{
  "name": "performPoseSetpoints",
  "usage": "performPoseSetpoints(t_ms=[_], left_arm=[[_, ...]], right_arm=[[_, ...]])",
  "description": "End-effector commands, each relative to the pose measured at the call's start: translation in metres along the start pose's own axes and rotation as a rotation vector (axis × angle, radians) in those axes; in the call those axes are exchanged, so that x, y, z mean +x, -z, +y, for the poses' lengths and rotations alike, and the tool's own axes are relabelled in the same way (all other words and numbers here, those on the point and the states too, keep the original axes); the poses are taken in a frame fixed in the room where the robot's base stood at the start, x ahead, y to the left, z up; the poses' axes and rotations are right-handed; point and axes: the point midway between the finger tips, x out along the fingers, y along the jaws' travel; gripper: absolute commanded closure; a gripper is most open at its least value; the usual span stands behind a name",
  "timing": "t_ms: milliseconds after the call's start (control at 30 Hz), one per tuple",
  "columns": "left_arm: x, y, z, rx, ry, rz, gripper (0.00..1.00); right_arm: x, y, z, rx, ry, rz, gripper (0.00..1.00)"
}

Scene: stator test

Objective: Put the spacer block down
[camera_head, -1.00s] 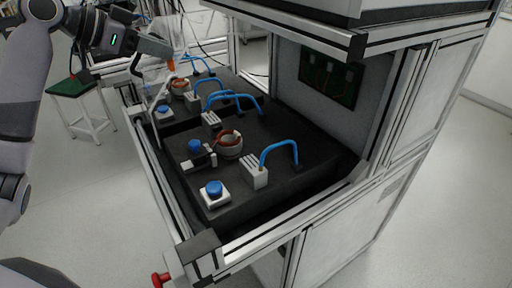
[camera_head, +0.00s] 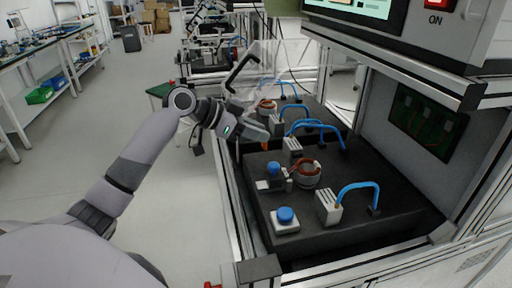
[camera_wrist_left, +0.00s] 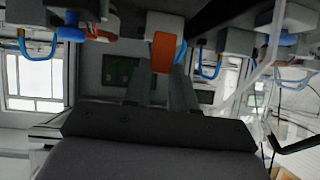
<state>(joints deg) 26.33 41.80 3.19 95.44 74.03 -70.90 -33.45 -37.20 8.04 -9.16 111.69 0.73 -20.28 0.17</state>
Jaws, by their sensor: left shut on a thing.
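My left gripper (camera_head: 262,140) reaches in from the left, over the left edge of the dark bench top (camera_head: 385,215). It is shut on the orange spacer block, of which only a small part (camera_head: 265,147) shows below the jaws. In the left wrist view the orange spacer block (camera_wrist_left: 163,52) sits between the fingertips, in front of a pale block (camera_wrist_left: 165,22). I cannot tell whether the spacer block touches the bench. My right gripper is not in view.
Close by are a copper-wound stator (camera_head: 307,174), a blue-topped button box (camera_head: 285,220), a blue knob (camera_head: 273,168) and a pale terminal block (camera_head: 328,207) with a blue hose. A clear guard (camera_head: 262,70) stands open behind. A metal rail (camera_head: 238,220) edges the bench.

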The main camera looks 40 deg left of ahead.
Motion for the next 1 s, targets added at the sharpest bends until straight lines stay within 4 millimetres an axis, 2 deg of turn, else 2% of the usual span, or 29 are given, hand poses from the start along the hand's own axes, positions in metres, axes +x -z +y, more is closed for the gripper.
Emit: performPoseSetpoints(t_ms=[167, 400, 767, 800, 833, 867, 1000], left_arm=[[0.006, -0.011, 0.001, -0.001, -0.001, -0.001, 1.00], [0.023, -0.039, 0.003, -0.003, -0.001, 0.000, 1.00], [0.025, -0.043, 0.002, 0.000, 0.000, 0.000, 1.00], [0.025, -0.043, 0.002, 0.000, 0.000, 0.000, 0.65], [0.025, -0.042, 0.002, 0.000, 0.000, 0.000, 0.55], [0.025, -0.042, 0.002, 0.000, 0.000, 0.000, 0.49], [0.025, -0.042, 0.002, 0.000, 0.000, 0.000, 0.49]], right_arm=[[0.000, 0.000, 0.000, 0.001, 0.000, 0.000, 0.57], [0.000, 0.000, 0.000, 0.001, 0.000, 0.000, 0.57], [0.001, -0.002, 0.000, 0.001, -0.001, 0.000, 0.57], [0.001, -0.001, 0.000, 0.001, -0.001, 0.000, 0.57], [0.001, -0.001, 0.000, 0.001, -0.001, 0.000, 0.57], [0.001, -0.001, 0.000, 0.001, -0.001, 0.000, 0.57], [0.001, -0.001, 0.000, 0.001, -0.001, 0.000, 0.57]])
